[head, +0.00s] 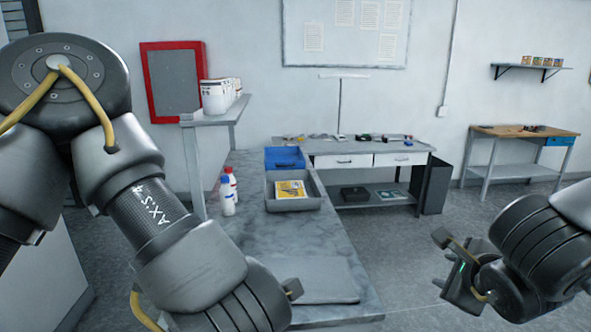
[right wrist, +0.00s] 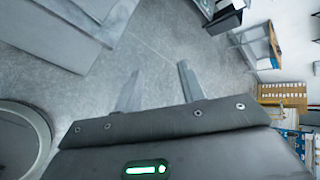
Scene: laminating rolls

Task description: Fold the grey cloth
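The grey cloth (head: 318,280) lies flat on the near end of the grey table (head: 258,228), close to its front right corner. Its left part is hidden behind my left arm. My left gripper (head: 290,289) is at the cloth's left side, mostly hidden by its own wrist; only a small finger part shows. My right gripper (head: 453,265) hangs over the floor to the right of the table, away from the cloth. In the right wrist view its two fingers (right wrist: 158,88) stand apart with nothing between them.
A grey tray (head: 312,199) with a yellow item, a blue bin (head: 284,153) and white bottles (head: 227,195) stand farther back on the table. A workbench (head: 370,147) is behind. Open floor lies to the right of the table.

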